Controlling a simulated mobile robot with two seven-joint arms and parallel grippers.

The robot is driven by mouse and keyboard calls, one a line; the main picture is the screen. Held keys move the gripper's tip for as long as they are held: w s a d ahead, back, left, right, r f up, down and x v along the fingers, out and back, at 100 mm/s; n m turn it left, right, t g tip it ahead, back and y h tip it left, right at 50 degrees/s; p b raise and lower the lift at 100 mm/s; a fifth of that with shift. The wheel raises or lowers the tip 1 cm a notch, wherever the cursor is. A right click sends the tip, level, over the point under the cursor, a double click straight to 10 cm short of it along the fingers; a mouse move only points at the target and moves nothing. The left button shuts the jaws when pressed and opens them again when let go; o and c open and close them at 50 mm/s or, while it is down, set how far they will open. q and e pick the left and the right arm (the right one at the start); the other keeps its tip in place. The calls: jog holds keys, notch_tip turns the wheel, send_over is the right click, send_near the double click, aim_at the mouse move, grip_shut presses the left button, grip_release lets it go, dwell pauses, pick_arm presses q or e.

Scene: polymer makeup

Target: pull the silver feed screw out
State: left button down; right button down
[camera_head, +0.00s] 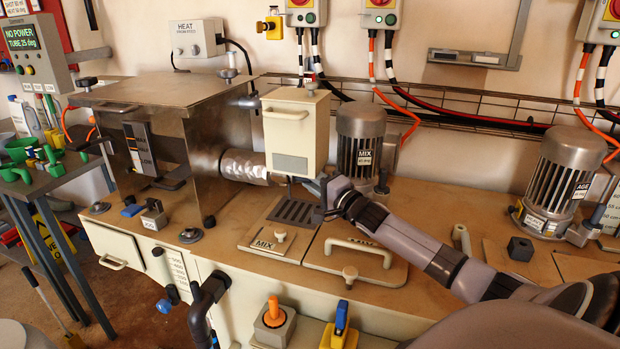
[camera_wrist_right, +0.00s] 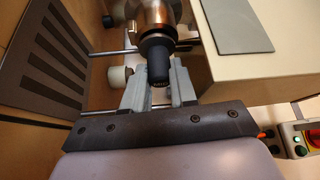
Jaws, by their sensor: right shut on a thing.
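A silver ribbed cylinder (camera_head: 242,165), which looks like the feed screw or its housing, runs between the metal cabinet (camera_head: 215,125) and the cream box (camera_head: 295,128). My right gripper (camera_head: 313,187) is at the lower right of the cream box. In the right wrist view, my right gripper (camera_wrist_right: 158,92) is shut on a black knob (camera_wrist_right: 157,62) with small pale lettering. A dark collar and a copper-coloured round part (camera_wrist_right: 156,14) sit behind the knob. I cannot tell how much of the screw is hidden inside. My left gripper is not in view.
Two motors, one marked MIX (camera_head: 361,140) and one marked AGE (camera_head: 562,180), stand to the right. A tool table (camera_head: 45,180) stands at left.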

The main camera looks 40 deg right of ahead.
jog(key=shift+s+d+r, duration=0.1)
jog(key=shift+s+d, duration=0.05)
jog(key=shift+s, duration=0.05)
dwell(0.3)
jog(key=s+d+p, duration=0.2)
jog(key=s+d, duration=0.1)
jog(key=s, duration=0.4)
jog(key=s+d+p, duration=0.3)
jog(key=s+d, duration=0.1)
jog(key=s, duration=0.3)
jog(key=shift+s+d+p, duration=0.3)
jog(key=shift+s, duration=0.1)
dwell(1.1)
dwell(0.3)
